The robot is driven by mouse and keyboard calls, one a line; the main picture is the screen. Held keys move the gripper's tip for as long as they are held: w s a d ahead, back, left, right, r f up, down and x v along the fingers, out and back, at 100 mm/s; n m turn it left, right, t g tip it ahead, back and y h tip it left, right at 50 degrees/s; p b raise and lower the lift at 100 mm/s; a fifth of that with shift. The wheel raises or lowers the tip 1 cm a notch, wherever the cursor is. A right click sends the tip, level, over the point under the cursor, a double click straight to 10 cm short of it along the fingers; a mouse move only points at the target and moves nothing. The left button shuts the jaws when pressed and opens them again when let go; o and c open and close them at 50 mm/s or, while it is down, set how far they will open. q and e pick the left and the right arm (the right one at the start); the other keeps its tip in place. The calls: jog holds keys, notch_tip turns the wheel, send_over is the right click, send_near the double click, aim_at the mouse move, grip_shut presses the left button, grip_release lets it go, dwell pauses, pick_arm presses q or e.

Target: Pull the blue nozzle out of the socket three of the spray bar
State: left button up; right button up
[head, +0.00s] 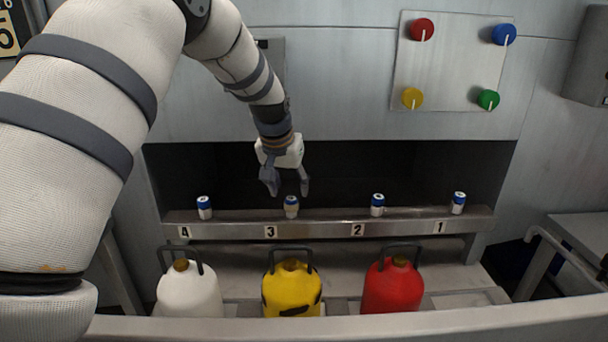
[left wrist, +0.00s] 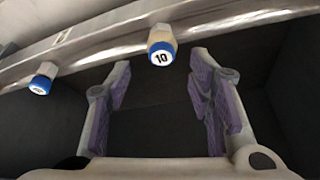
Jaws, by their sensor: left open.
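The spray bar (head: 330,230) runs across the recess with sockets labelled 4, 3, 2, 1 from left to right. The blue nozzle in socket three (head: 291,206) stands upright, with a pale body below its blue part. My left gripper (head: 288,188) is open, fingers pointing down, just above this nozzle, and partly overlaps it in the picture. In the left wrist view, a blue-ringed nozzle marked 10 (left wrist: 161,52) lies just past the open fingertips (left wrist: 160,70), roughly centred between them; the fingers appear not to touch it. My right gripper is not in view.
Blue nozzles also stand in socket four (head: 204,207), socket two (head: 377,204) and socket one (head: 458,202). White (head: 188,292), yellow (head: 291,290) and red (head: 392,288) jugs stand below the bar. A panel with coloured knobs (head: 450,65) is above. The recess behind is dark.

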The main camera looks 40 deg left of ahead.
aim_at(290, 200)
pick_arm(q)
jog(key=x, duration=0.3)
jog(key=s+x, duration=0.1)
jog(key=x, duration=0.1)
jog(key=shift+w+f+b, duration=0.15)
jog(key=shift+f+b, duration=0.25)
jog(key=shift+f, duration=0.05)
jog(key=shift+w+f, duration=0.25)
jog(key=shift+f, duration=0.15)
jog(key=shift+c, duration=0.6)
jog(key=shift+r, duration=0.1)
grip_shut()
